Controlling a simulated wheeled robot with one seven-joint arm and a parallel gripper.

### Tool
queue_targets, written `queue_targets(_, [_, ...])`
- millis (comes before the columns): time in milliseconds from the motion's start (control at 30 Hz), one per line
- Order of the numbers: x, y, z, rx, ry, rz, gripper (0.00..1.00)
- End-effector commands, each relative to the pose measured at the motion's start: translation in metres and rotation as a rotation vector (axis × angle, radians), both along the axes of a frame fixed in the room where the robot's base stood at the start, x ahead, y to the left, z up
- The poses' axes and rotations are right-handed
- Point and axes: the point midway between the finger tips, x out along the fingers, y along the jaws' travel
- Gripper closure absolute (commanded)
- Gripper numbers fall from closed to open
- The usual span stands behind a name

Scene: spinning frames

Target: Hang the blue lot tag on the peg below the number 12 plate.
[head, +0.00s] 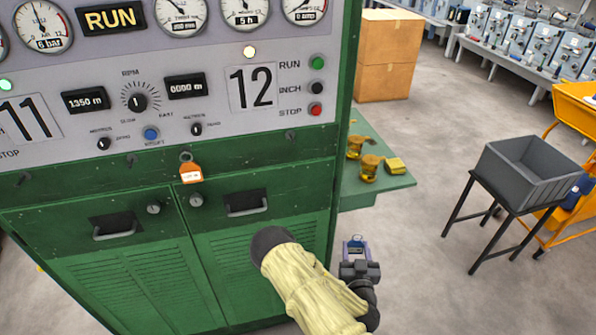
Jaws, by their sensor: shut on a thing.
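The number 12 plate (252,88) is on the grey panel of the green machine. Below it runs a green rail with small dark pegs. One bare peg (290,136) is below and right of the plate. An orange tag (191,173) hangs from another peg, below and left of the plate. My gripper (357,256) is low at the right of the machine, apart from it and well below the rail. It is shut on the blue lot tag (348,254), which has a pale label; the jaws partly hide it.
A green side shelf (390,184) with brass-coloured spools and a yellow block juts out above my gripper in the picture. A grey bin (528,165) on a black stand is at right. Open floor lies between.

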Motion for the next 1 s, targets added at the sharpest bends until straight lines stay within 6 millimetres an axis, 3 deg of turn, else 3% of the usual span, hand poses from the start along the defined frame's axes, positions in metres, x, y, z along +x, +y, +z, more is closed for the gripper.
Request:
queue_targets(267, [0.001,0.006,0.001,0.001,-0.001,0.008,0.75])
queue_targets(467, [0.009,0.013,0.015,0.006,-0.005,-0.028,0.75])
queue_targets(767, [0.03,0.047,0.068,0.008,-0.006,-0.054,0.75])
queue_targets(1000, [0.038,0.082,0.124,0.006,-0.007,0.005,0.75])
